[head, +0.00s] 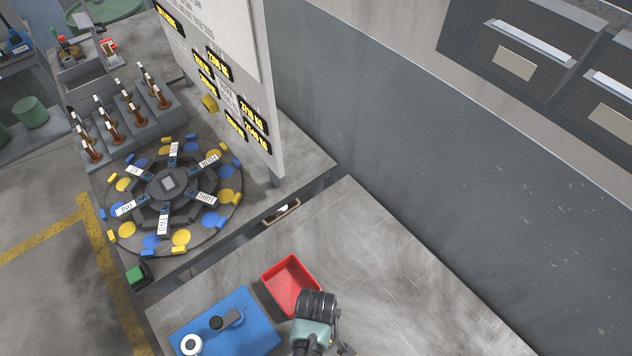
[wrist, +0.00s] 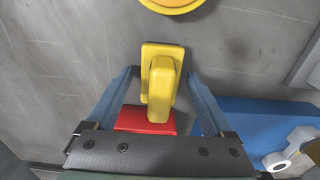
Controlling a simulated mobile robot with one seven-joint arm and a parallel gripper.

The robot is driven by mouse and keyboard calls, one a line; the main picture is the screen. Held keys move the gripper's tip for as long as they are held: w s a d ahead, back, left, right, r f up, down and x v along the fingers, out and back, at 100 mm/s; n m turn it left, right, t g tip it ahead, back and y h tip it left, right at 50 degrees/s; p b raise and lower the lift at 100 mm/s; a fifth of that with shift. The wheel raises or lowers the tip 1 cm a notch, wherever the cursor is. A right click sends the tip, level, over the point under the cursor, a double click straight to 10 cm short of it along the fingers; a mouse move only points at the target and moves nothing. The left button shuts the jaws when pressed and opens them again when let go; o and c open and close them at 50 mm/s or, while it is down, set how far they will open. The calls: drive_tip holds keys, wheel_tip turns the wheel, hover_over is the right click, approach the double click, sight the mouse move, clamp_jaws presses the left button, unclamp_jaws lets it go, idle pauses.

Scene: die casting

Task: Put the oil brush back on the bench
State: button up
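My gripper (wrist: 163,72) points down at the grey bench top (wrist: 70,50), with its two blue-grey fingers spread on either side of a yellow piece (wrist: 162,82). The piece has a flat part and a rounded bar and may be the oil brush; I cannot make out bristles. I cannot tell whether the fingers touch it. A red surface (wrist: 148,121) shows below it, partly hidden by my gripper. In the head view the bench (head: 390,270) is in front, and my wrist hides the fingers and the yellow piece.
A red tray (head: 275,272) lies beside my wrist, left of it. A round yellow thing (wrist: 172,3) shows at the wrist view's top. A turntable (head: 222,232) stands beyond. The bench's right side is clear.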

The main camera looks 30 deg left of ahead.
drive_tip(key=shift+r, duration=0.1)
wheel_tip(320, 180, up, 12)
drive_tip(key=shift+r, duration=0.1)
drive_tip(key=w+a+r+m+t+y, duration=0.15)
drive_tip(key=w+r+m+t, duration=0.45)
drive_tip(key=w+r, duration=1.05)
drive_tip(key=w+d+r+t, duration=0.1)
drive_tip(key=w+r+t, duration=0.3)
drive_tip(key=r, duration=0.3)
drive_tip(key=w+d+r+t, duration=0.1)
drive_tip(key=w+r+t, duration=0.2)
drive_tip(key=r, duration=0.5)
drive_tip(key=s+d+r+m+t, duration=0.1)
drive_tip(key=d+r+m+t, duration=0.2)
drive_tip(key=r, duration=0.9)
drive_tip(key=s+d+r+m+t, duration=0.1)
drive_tip(key=d+r+m+t, duration=0.3)
drive_tip(key=r, duration=0.8)
drive_tip(key=s+d+r+m+t+h, duration=0.1)
drive_tip(key=s+r+t, duration=0.6)
drive_tip(key=r, duration=0.8)
drive_tip(key=s+d, duration=0.1)
drive_tip(key=s, duration=0.2)
drive_tip(key=shift+s+d+r, duration=0.25)
drive_tip(key=shift+s, duration=0.1)
